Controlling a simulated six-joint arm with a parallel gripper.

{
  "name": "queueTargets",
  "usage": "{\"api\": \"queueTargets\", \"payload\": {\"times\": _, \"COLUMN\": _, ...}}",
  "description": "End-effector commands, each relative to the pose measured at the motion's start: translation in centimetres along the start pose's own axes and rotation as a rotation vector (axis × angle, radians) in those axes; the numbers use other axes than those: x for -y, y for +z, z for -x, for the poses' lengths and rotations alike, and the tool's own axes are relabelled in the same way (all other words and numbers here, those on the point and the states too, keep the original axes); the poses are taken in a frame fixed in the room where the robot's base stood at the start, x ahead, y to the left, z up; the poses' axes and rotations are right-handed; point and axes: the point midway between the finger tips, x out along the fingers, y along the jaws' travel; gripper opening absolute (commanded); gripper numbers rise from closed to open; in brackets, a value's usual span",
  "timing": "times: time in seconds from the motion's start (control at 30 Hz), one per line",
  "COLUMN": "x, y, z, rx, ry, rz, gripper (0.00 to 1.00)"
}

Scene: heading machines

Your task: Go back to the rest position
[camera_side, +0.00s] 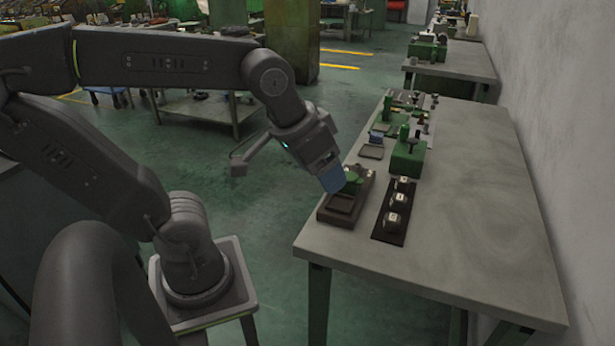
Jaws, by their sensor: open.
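My gripper (338,184) is at the near left part of the grey workbench, low over a dark brown tray.
The dark tray (341,204) lies near the bench's left edge. A dark strip (383,231) with several small white-faced items lies to its right. A green machine (406,158) stands behind. The grey bench (470,240) is clear on the right, beside a wall (570,120).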

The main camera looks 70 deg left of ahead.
Motion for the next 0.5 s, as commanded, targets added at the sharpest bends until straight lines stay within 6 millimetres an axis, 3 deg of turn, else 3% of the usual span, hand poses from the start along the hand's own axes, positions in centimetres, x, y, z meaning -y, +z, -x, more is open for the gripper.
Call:
{"api": "queueTargets", "payload": {"times": 0.1, "x": -0.1, "y": 2.0, "z": 0.1, "rx": -0.030, "ry": 0.015, "rz": -0.089, "gripper": 0.67}}
{"api": "queueTargets", "payload": {"times": 0.2, "x": -0.2, "y": 2.6, "z": 0.0, "rx": -0.038, "ry": 0.020, "rz": -0.122, "gripper": 0.67}}
{"api": "queueTargets", "payload": {"times": 0.5, "x": -0.2, "y": 2.7, "z": 0.0, "rx": -0.037, "ry": 0.019, "rz": -0.127, "gripper": 0.67}}
